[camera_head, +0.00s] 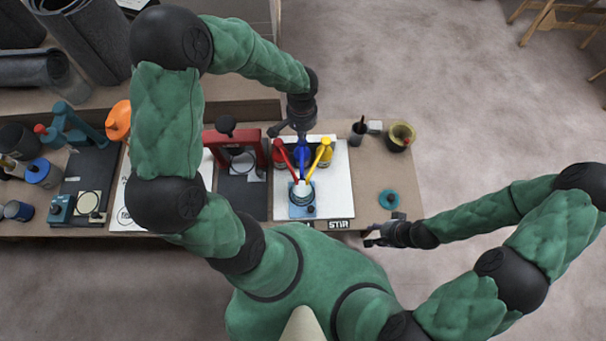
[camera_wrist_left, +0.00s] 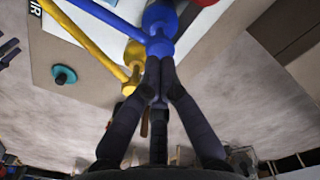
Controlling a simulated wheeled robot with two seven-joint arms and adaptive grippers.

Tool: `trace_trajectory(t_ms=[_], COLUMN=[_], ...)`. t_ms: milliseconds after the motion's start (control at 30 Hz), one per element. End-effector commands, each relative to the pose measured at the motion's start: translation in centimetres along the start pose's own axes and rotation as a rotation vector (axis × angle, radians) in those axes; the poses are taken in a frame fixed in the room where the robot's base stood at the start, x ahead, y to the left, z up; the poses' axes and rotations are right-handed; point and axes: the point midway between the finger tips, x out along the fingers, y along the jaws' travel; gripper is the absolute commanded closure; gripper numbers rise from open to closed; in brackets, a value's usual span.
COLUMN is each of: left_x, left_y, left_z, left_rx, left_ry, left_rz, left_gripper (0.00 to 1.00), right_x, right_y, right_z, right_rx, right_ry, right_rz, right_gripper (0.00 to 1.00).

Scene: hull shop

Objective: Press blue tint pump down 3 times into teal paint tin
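The blue tint pump (camera_head: 302,157) stands between a red pump (camera_head: 281,155) and a yellow pump (camera_head: 324,154), and their spouts converge over an open paint tin (camera_head: 302,195) with pale contents. The tin stands on a blue square base. My left gripper (camera_head: 300,132) is above and behind the blue pump. In the left wrist view its fingers (camera_wrist_left: 158,62) are together at the rounded blue pump head (camera_wrist_left: 160,22); whether they touch it is unclear. My right gripper (camera_head: 370,236) has its fingers apart and empty, near the bench's front edge.
A red press frame (camera_head: 233,142) stands left. The bench (camera_head: 365,180) is clear around the disc.

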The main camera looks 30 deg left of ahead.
Motion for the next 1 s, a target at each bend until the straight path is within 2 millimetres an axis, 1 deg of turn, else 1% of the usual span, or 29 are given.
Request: trace_trajectory(t_ms=[1000], left_x=[3.2], left_y=[0.0], left_z=[0.0], left_rx=[0.000], left_ry=[-0.001], left_rz=[0.000], left_gripper=[1.00], right_x=[2.6], right_y=[0.9], right_z=[-0.1], right_rx=[0.000], right_ry=[0.000], right_rz=[0.000], right_gripper=[0.60])
